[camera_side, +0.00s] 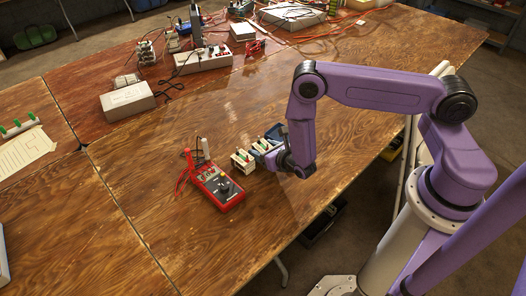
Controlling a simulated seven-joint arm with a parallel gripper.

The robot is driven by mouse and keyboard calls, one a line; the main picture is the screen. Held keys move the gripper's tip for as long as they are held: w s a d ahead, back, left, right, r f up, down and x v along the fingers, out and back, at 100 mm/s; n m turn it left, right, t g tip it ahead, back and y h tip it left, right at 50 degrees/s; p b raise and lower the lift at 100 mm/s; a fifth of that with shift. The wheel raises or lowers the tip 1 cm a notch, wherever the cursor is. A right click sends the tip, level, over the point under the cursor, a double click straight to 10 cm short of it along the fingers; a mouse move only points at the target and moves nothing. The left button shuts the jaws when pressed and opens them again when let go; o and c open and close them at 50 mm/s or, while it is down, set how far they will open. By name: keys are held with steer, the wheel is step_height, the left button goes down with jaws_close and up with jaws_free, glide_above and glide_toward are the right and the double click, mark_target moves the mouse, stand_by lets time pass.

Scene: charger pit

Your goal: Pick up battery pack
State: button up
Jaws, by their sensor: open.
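My gripper (268,150) reaches down over the wooden table, its fingers pointing left, and is open. A small cream block with red and green parts on top (242,163) stands just left of the fingers; it may be the battery pack, but I cannot tell for sure. Another light part with a green top (262,147) shows right at the fingers, and I cannot tell if it touches them. A dark blue box (273,132) sits just behind the gripper, partly hidden by it.
A red multimeter (217,187) with red leads lies left of the gripper, near the cream block. A white box (128,101), a power strip (203,61) and cables lie farther back.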

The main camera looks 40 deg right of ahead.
steer(key=shift+w, duration=0.15)
steer(key=c, duration=0.8)
steer(key=shift+c, duration=1.3)
steer(key=shift+r, duration=0.1)
